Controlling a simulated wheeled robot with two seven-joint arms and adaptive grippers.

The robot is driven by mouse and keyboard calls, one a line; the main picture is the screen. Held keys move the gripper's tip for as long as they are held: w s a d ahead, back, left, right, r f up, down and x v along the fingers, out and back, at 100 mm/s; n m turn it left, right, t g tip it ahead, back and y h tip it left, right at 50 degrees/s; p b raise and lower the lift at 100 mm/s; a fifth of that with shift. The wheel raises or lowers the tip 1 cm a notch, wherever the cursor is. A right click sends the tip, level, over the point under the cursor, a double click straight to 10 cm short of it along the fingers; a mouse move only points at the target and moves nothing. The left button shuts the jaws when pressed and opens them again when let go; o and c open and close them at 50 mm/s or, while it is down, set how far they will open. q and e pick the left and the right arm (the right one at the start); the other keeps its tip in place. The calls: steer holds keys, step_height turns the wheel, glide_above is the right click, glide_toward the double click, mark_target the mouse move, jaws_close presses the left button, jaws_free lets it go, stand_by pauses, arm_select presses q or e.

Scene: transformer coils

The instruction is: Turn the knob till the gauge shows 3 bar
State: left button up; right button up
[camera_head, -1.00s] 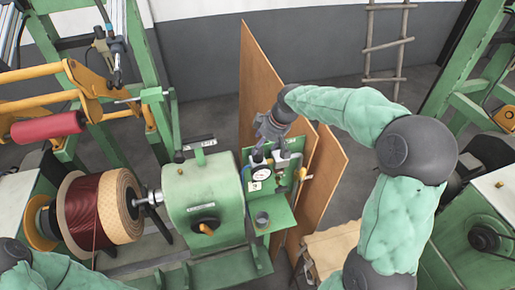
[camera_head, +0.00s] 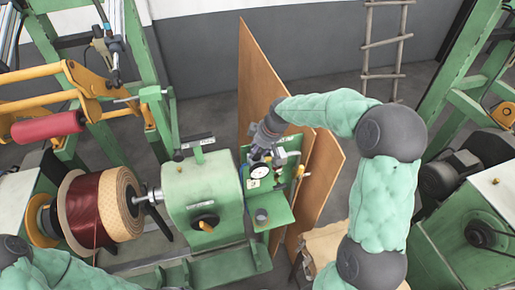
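The gauge (camera_head: 259,171) is a small round white dial with a dark rim on a green panel (camera_head: 249,199). It is too small to read its needle. My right gripper (camera_head: 257,154) reaches down from above, its fingertips just above the gauge at the top of the panel. The knob cannot be made out; the gripper covers that spot. Whether the fingers are open or shut on it cannot be told. My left arm shows only at the bottom left corner, and its gripper is out of view.
A yellow-handled valve (camera_head: 300,173) sits right of the gauge, and a grey cup (camera_head: 261,216) stands on the green shelf below. Brown boards (camera_head: 322,180) stand close behind the panel. A green machine housing (camera_head: 203,187) and a copper coil (camera_head: 97,208) are to the left.

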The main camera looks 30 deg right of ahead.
steer(key=shift+w+a, duration=0.15)
steer(key=shift+a, duration=0.05)
stand_by(0.6)
steer(key=shift+m, duration=0.3)
